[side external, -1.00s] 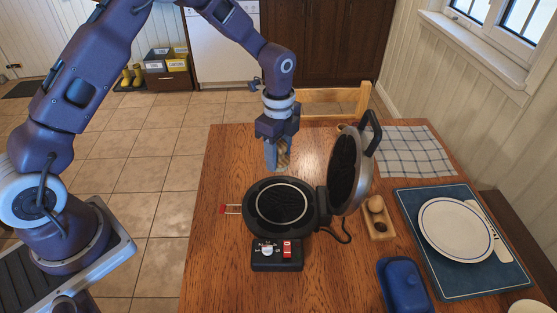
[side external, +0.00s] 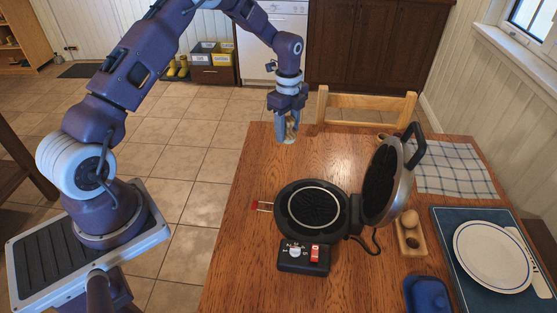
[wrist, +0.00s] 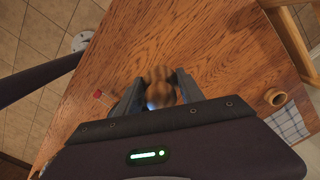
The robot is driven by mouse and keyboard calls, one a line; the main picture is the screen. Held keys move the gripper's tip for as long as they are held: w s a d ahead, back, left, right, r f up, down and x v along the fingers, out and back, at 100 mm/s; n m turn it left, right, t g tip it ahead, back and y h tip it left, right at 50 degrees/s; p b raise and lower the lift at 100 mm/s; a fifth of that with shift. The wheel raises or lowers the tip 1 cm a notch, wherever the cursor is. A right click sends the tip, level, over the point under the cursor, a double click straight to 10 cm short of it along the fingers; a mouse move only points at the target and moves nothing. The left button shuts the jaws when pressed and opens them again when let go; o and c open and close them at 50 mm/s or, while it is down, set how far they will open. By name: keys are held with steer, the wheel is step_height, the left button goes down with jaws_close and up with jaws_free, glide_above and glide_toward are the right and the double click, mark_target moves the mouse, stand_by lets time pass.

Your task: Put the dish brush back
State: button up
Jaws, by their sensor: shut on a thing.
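My gripper (side external: 288,128) hangs above the far left edge of the table, pointing down. It is shut on a small tan-brown thing (side external: 290,138), probably the dish brush, mostly hidden by the fingers. In the wrist view my gripper (wrist: 157,92) has this rounded, brown-striped thing (wrist: 160,74) between its two fingers. Its full shape cannot be told. A wooden holder (side external: 413,250) sits on the table right of the waffle iron, with a round brown knob and a dark hollow in it.
An open waffle iron (side external: 312,207) with raised lid (side external: 383,180) stands mid-table. A blue butter dish (side external: 428,294), a plate (side external: 493,257) on a blue mat, and a checked cloth (side external: 455,168) lie to the right. A chair (side external: 367,105) stands behind. A wooden cup (wrist: 275,97) shows in the wrist view.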

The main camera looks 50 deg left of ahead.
glide_above(274, 156)
step_height(274, 156, down, 2)
step_height(274, 156, down, 9)
steer(key=shift+a+r, duration=0.1)
steer(key=shift+f, duration=0.2)
steer(key=o, duration=1.3)
steer(key=shift+r, duration=0.1)
